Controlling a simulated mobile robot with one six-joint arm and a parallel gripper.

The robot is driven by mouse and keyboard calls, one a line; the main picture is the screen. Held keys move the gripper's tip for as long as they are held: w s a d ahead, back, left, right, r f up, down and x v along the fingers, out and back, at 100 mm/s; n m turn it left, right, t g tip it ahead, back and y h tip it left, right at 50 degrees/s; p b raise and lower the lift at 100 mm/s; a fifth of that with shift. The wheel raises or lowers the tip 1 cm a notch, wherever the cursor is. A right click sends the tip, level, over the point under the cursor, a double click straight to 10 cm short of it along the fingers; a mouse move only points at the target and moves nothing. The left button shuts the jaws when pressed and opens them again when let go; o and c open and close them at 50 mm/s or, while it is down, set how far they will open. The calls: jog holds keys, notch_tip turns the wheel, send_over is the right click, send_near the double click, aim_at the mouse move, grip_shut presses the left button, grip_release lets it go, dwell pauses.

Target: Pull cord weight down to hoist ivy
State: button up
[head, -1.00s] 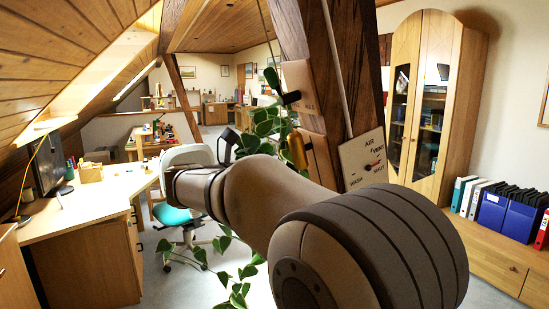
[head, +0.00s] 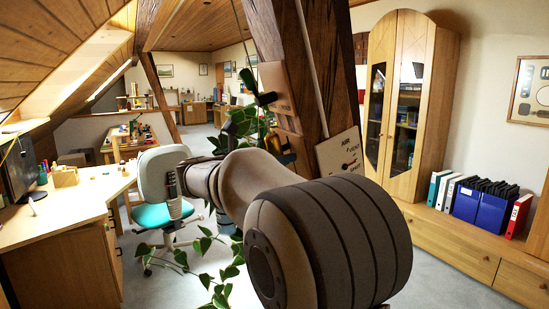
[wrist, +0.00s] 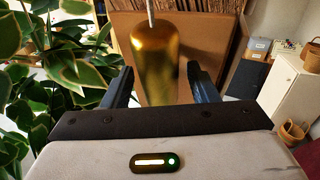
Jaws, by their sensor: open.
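The brass-coloured cord weight (wrist: 157,55) hangs upright on a pale cord in the wrist view, between the two dark fingers of my gripper (wrist: 160,70). The fingers are open, with a gap visible on both sides of the weight. In the head view, a small part of the weight (head: 273,142) shows beside the timber post, partly hidden by my gripper (head: 280,150). The ivy (head: 246,122) hangs left of the post, with trailing stems (head: 220,268) lower down. Its leaves (wrist: 45,75) fill the left of the wrist view.
A chair (head: 160,190) and desk (head: 60,205) stand left. A tall cabinet (head: 440,100) and low sideboard (head: 470,250) stand right. Ivy leaves are close beside my gripper.

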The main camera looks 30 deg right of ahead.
jog(key=shift+c, duration=0.5)
jog(key=shift+a, duration=0.1)
grip_shut()
